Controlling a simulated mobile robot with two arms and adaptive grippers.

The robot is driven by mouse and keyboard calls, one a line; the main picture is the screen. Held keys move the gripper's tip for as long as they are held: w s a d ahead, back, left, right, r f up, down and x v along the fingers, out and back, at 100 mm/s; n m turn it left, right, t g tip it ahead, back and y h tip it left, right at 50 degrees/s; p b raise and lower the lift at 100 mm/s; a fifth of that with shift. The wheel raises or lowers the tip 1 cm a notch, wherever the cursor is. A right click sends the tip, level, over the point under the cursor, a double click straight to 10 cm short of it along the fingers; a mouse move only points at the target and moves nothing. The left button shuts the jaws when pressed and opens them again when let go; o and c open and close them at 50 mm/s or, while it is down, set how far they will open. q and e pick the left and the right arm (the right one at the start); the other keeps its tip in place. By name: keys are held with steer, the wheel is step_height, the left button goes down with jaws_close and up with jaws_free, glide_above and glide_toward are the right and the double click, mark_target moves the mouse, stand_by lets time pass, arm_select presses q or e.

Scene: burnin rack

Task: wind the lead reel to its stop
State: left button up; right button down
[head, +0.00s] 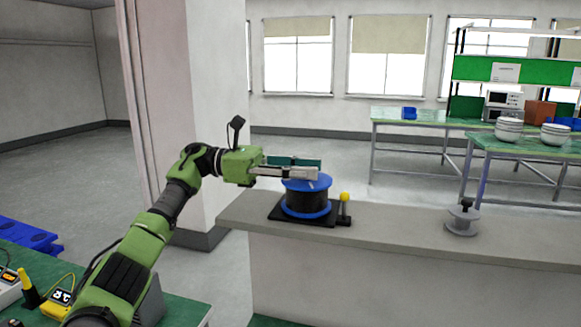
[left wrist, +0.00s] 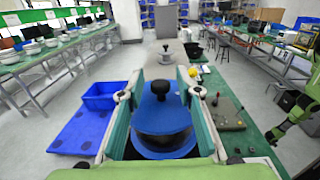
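The lead reel (head: 306,197) has blue flanges and a dark wound middle, and it stands upright on a black base plate on a ledge. A yellow-topped post (head: 345,197) stands at the base's right side. My left gripper (head: 300,168) reaches in from the left, level with the reel's top. In the left wrist view, the blue top flange (left wrist: 159,114) and its black knob (left wrist: 161,88) lie between the widely parted fingers of my left gripper (left wrist: 160,95). I cannot tell whether a finger touches the reel. A green arm (left wrist: 300,105), apparently my right, shows at the right edge; its fingers are not clear.
The grey ledge (head: 400,221) runs right, with a small grey spool-like piece (head: 462,218) standing on it. A wall pillar (head: 215,110) stands behind my left arm. Green benches with bowls (head: 509,130) are at the back right. A blue bin (left wrist: 100,96) is left in the wrist view.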

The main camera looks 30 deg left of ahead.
arm_select(q)
steer(key=v, duration=1.1)
steer(key=shift+a, duration=0.35)
